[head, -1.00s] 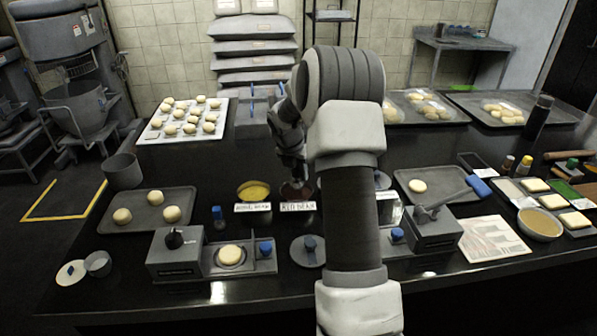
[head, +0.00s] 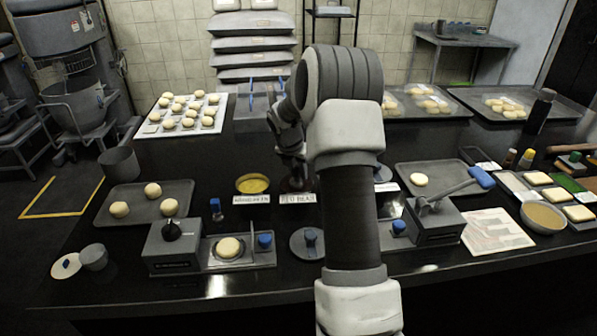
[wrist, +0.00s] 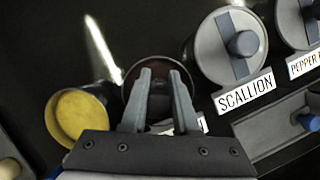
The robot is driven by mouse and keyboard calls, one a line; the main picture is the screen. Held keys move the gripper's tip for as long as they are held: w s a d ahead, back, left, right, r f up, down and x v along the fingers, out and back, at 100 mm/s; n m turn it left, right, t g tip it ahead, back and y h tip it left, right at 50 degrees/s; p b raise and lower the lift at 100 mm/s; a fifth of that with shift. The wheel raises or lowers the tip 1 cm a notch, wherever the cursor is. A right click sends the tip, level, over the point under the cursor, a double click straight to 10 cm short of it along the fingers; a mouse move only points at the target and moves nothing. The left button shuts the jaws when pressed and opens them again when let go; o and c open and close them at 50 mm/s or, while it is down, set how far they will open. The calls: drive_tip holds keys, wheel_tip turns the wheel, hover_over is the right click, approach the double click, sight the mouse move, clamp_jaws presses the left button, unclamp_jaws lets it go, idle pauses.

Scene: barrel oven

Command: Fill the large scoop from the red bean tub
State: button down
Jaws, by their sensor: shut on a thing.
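The red bean tub (wrist: 128,92) is a round, dark tub directly under my fingers in the wrist view. In the head view its white label (head: 298,198) reads RED BEAN, and the tub is mostly hidden by my arm. My gripper (wrist: 163,76) points down over the tub, its two grey fingers a small gap apart. It also shows in the head view (head: 296,180), low at the tub. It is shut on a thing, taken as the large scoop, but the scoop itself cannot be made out. How full it is cannot be told.
A tub of yellow filling (wrist: 80,116) stands close on the left. A lidded tub labelled SCALLION (wrist: 228,45) stands on the right. A press with a blue handle (head: 436,220) and a dough plate (head: 229,246) are nearer the front edge. A tray of buns (head: 148,203) lies left.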

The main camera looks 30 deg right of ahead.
drive_tip(key=shift+f, duration=0.5)
idle(0.3)
drive_tip(key=shift+f, duration=0.1)
idle(1.9)
drive_tip(key=shift+p, duration=0.3)
wheel_tip(320, 180, up, 7)
drive_tip(key=p, duration=0.7)
